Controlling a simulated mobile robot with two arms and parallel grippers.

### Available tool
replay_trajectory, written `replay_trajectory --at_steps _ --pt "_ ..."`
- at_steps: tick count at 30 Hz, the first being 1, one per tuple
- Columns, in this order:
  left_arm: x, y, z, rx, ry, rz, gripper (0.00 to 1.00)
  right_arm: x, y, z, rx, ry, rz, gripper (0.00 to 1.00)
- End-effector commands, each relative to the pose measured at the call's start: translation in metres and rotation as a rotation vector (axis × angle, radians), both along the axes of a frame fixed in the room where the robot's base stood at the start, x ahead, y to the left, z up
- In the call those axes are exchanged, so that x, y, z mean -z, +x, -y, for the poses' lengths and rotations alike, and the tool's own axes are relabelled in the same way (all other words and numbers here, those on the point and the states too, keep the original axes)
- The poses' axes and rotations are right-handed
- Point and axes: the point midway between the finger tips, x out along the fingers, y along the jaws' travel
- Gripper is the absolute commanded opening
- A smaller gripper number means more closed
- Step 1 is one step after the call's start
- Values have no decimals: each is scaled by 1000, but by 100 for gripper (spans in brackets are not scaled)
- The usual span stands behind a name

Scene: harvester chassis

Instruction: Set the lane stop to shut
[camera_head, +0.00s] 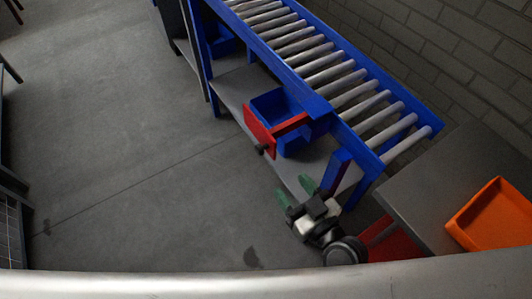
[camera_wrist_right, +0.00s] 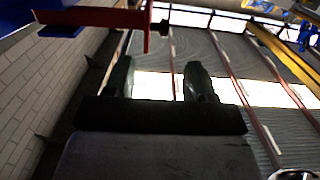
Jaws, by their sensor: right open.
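The lane stop looks like a red bar and plate (camera_head: 259,131) with a dark knob (camera_head: 262,149), beside the blue roller conveyor (camera_head: 345,118). Its red bar runs from the plate to a blue block on the conveyor's side. In the right wrist view the red plate (camera_wrist_right: 148,26) and knob (camera_wrist_right: 164,27) show at the upper edge, beyond the fingers. My right gripper (camera_head: 296,192) is open and empty, below and right of the knob, apart from it. Its dark fingers also show in the right wrist view (camera_wrist_right: 158,80). My left gripper is out of view.
A blue bin (camera_head: 267,104) sits behind the red plate on a grey shelf (camera_head: 232,88). An orange tray (camera_head: 460,226) lies on a grey table (camera_head: 420,190) at right. A blue conveyor leg (camera_head: 362,190) stands near my right gripper.

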Motion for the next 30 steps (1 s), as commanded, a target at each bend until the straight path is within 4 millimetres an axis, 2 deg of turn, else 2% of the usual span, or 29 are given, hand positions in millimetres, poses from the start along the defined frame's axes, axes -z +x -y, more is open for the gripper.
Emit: replay_trajectory --at_steps 5,18,24,30 --pt "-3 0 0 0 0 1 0 -6 13 -8 1 7 10 55" --pt "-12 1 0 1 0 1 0 -5 80 -46 1 5 7 55" --pt "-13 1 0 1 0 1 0 -4 92 -53 1 5 6 55" --pt "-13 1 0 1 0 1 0 -3 93 -54 0 3 6 55"
